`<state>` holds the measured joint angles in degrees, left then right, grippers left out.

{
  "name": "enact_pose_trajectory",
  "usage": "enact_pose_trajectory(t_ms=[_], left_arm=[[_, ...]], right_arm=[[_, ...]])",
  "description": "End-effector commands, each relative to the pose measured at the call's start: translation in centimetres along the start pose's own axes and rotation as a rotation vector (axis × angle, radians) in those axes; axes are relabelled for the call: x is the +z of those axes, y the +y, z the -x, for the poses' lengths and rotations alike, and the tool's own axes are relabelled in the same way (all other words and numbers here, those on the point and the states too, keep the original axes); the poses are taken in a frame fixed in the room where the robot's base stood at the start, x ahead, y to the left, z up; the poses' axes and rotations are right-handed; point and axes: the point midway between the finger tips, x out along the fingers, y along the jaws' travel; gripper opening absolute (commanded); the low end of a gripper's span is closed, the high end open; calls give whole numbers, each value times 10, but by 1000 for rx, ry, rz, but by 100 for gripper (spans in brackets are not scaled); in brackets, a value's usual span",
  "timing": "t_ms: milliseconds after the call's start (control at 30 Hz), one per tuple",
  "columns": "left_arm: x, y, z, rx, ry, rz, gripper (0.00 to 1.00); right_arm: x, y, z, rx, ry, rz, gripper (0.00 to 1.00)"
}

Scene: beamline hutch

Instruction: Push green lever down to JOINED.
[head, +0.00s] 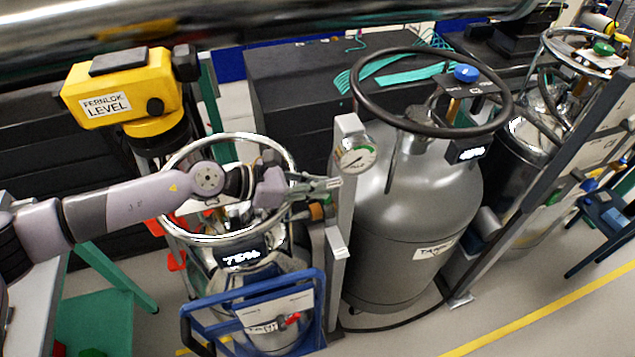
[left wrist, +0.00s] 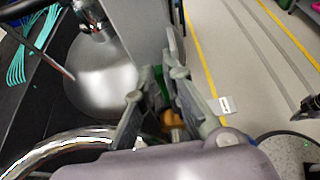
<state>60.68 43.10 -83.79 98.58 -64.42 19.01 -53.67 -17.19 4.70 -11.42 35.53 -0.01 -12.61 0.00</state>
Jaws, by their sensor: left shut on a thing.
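My left gripper (head: 322,187) reaches in from the left over the ring of the left tank and ends beside the grey post with the gauge. In the left wrist view its fingers (left wrist: 160,88) are closed around a green piece, the green lever (left wrist: 161,82), of which only a sliver shows between them. A brass fitting (left wrist: 172,120) sits just below the fingers; it also shows in the head view (head: 317,211). The lever's position and any JOINED marking are hidden or too small to read. My right gripper is not in view.
The grey post (head: 347,140) carries a round gauge (head: 357,156). A large grey tank (head: 410,215) with a black ring stands to the right. A blue frame (head: 190,322) is below. Open floor lies at front right.

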Motion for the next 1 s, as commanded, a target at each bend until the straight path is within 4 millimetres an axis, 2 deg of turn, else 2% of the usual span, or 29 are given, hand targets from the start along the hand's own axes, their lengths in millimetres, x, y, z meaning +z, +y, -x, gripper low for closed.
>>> enact_pose_trajectory(t_ms=[100,200,567,600,867,1000], left_arm=[[4,-4,2,20,3,-45,0],[3,-8,2,37,2,-87,0],[0,-10,0,47,-1,-111,0],[0,-10,0,47,-1,-111,12],[0,-10,0,46,-1,-110,30],[0,-10,0,46,0,-109,30]], right_arm=[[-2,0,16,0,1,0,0],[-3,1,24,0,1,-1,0],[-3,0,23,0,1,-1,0],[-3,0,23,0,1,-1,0],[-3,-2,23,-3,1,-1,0],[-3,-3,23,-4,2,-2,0]])
